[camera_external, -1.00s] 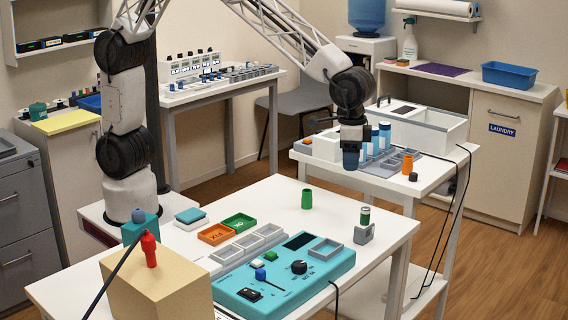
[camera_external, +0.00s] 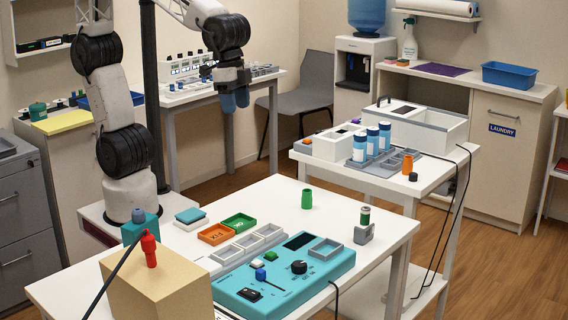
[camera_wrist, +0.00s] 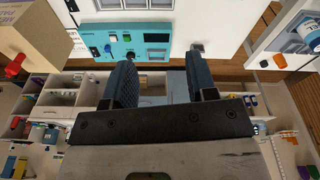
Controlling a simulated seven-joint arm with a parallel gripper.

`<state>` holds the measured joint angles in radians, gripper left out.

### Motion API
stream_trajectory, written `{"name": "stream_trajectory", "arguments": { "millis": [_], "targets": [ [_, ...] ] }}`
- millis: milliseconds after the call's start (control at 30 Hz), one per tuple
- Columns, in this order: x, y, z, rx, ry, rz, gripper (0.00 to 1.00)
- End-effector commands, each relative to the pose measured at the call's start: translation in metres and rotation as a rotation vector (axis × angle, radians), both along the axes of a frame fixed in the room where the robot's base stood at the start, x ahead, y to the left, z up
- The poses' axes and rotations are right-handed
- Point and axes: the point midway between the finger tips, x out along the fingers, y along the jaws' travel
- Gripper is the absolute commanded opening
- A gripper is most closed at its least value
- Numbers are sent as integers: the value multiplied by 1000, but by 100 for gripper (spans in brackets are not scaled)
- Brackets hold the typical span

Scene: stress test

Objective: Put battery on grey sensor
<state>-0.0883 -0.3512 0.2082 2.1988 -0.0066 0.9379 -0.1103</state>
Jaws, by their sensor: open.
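My gripper (camera_external: 235,98) is high in the air in the external view, in front of the back bench, with its blue fingers pointing down. In the wrist view my gripper (camera_wrist: 160,88) shows two fingers apart with nothing between them. A green cylinder with a dark top (camera_external: 365,214), which looks like a battery, stands upright in a small grey holder (camera_external: 364,234) at the right of the white front table. My gripper is well away from both. I cannot tell for sure which thing is the grey sensor.
A teal panel (camera_external: 325,270) with a knob lies on the front table (camera_external: 385,250). Orange (camera_external: 216,234) and green (camera_external: 238,222) trays and a green cup (camera_external: 307,199) stand behind it. A tan box (camera_external: 160,285) is at front left. Blue-capped bottles (camera_external: 372,140) stand on the side table.

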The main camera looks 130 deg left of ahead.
Motion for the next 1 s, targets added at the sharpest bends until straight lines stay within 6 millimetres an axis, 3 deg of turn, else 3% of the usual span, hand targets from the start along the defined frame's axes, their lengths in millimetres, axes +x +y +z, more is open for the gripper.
{"name": "stream_trajectory", "arguments": {
  "millis": [400,600,800,1000],
  "targets": [
    [-122,-34,-3,15,-55,-139,52],
    [-165,-42,-13,21,-75,-192,52],
    [-186,-45,-19,24,-84,-217,52],
    [-188,-46,-20,24,-84,-221,52]
  ]
}}
